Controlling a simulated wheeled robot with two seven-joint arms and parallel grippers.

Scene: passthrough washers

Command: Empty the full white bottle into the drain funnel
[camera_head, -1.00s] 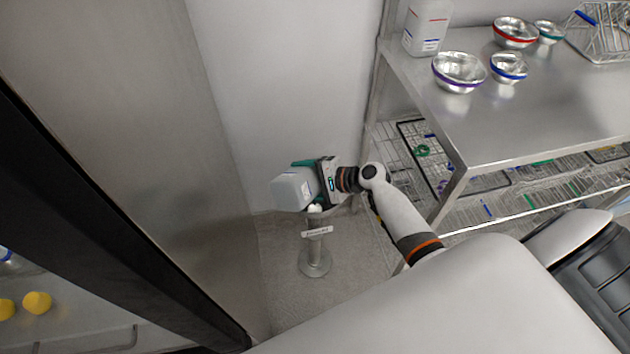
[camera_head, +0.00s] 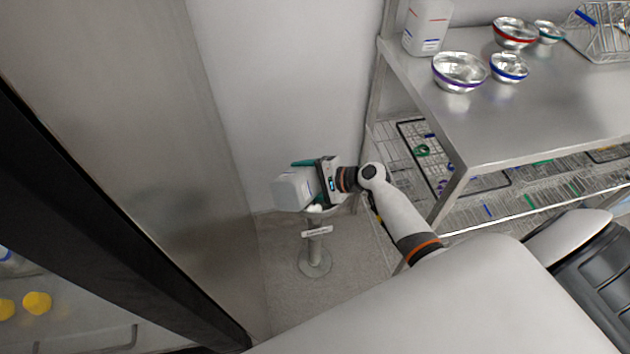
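My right gripper (camera_head: 312,181) is shut on a white bottle (camera_head: 294,191) with teal fingers around its body. The bottle is tipped over, its base turned up and toward the camera, above the drain funnel (camera_head: 340,210). The funnel stands on a metal post with a round foot on the floor and a small label. The bottle and gripper hide most of the funnel's mouth. A small white part, perhaps the bottle's neck, shows at the funnel; I cannot tell whether liquid is flowing. My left gripper is not in view.
A steel table (camera_head: 540,105) at the right holds another white bottle (camera_head: 427,28), several metal bowls and a wire basket (camera_head: 598,35). Wire racks lie on its lower shelf. Walls stand close behind and left of the funnel. Yellow objects (camera_head: 37,303) show at lower left.

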